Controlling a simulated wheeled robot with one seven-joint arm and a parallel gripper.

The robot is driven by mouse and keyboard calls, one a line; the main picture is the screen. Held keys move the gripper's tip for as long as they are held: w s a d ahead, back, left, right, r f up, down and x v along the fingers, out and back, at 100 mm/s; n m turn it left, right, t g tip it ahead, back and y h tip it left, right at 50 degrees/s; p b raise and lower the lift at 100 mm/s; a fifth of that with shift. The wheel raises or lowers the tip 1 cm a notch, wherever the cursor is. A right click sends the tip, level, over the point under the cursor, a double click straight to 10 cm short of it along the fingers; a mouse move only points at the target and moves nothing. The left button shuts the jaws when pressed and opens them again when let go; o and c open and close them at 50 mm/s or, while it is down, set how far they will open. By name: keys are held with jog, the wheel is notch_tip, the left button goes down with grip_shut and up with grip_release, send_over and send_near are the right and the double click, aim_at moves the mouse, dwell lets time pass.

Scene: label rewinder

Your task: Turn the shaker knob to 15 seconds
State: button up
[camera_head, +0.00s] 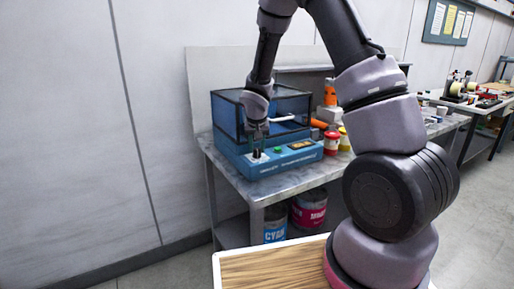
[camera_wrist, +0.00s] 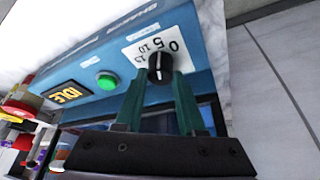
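The shaker (camera_head: 285,158) is a blue box with a clear dark cover on the bench. Its black knob (camera_wrist: 160,68) shows in the wrist view on a white dial plate printed 0, 5, 10, 15. A white line on the knob's face points up in the picture, roughly toward the 5; its exact setting is hard to read. My gripper (camera_wrist: 161,77) has its green fingertips on both sides of the knob, seemingly against it. In the head view my gripper (camera_head: 258,150) reaches down to the front left of the shaker panel, where it mostly hides the knob.
A green button (camera_wrist: 107,81) and a display reading IDLE (camera_wrist: 68,94) sit beside the dial. Cyan and magenta cans (camera_head: 308,210) are under the bench. A wood-topped surface (camera_head: 270,270) lies in front.

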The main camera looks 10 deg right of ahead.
grip_shut()
jog(key=n, duration=0.2)
jog(key=n+y, duration=0.2)
jog(key=n, duration=0.1)
jog(key=shift+d+n, duration=0.3)
jog(key=n+y, duration=0.2)
jog(key=n, duration=0.2)
jog(key=shift+w+g, duration=0.1)
jog(key=shift+g, duration=0.3)
jog(key=n+g+y, duration=0.1)
jog(key=n, duration=0.3)
jog(key=shift+n, duration=0.3)
